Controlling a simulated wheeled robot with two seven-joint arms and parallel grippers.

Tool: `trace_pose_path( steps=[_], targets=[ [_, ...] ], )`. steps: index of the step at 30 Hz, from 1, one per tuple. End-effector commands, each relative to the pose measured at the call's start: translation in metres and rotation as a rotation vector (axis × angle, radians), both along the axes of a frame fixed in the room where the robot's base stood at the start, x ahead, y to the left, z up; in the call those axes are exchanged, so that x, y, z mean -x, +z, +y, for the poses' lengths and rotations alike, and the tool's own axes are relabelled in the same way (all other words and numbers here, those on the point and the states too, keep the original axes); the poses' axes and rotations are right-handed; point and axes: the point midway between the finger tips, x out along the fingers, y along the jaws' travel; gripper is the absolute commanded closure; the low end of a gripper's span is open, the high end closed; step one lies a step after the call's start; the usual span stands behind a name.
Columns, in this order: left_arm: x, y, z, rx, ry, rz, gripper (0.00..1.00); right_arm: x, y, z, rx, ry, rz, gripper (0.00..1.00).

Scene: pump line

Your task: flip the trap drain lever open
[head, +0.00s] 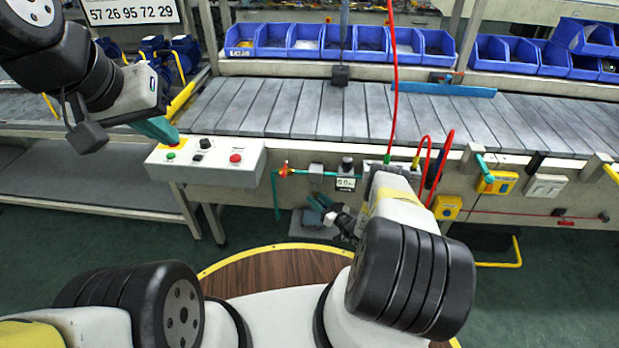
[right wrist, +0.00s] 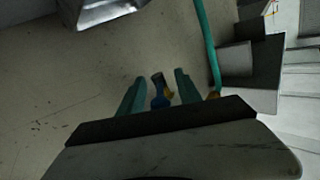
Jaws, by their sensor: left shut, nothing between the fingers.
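A small blue lever-like piece with a yellow part (right wrist: 162,90) shows in the right wrist view, between my right gripper's teal fingers; I take it for the trap drain lever. My right gripper (right wrist: 160,92) is open, with a visible gap on each side of the piece. In the head view the right gripper (head: 320,203) is low, below the gauge, and the lever cannot be made out there. My left gripper (head: 160,131) is shut and empty above the control box. Whether the right fingers reach around the lever or stop short is unclear.
A teal pipe (head: 276,193) with a red-orange fitting (head: 284,170) runs beside a gauge (head: 345,183). The control box (head: 206,160) with buttons is at left. A red hose (head: 394,80) hangs down by the conveyor (head: 300,107). Blue bins (head: 305,40) line the back.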

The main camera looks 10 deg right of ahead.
Motion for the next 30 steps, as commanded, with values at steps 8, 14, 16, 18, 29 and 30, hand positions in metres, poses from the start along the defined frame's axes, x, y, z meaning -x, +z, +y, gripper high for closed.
trace_pose_path(
  steps=[8,14,16,18,29,30],
  targets=[
    [0.000,0.000,0.000,0.000,0.000,0.000,1.00,0.014,-0.001,-0.009,0.000,-0.002,0.004,0.59],
    [0.000,0.000,0.000,0.000,0.000,0.000,1.00,0.045,-0.001,-0.027,-0.001,-0.002,0.003,0.59],
    [0.000,0.000,0.000,0.000,0.000,0.000,1.00,0.054,-0.001,-0.032,0.000,-0.003,0.002,0.59],
    [0.000,0.000,0.000,0.000,0.000,0.000,1.00,0.060,-0.001,-0.035,0.000,-0.002,0.002,0.59],
    [0.000,0.000,0.000,0.000,0.000,0.000,1.00,0.068,0.000,-0.039,0.000,0.000,0.000,0.59],
    [0.000,0.000,0.000,0.000,0.000,0.000,1.00,0.068,0.000,-0.039,0.000,0.000,0.000,0.59]
  ],
)
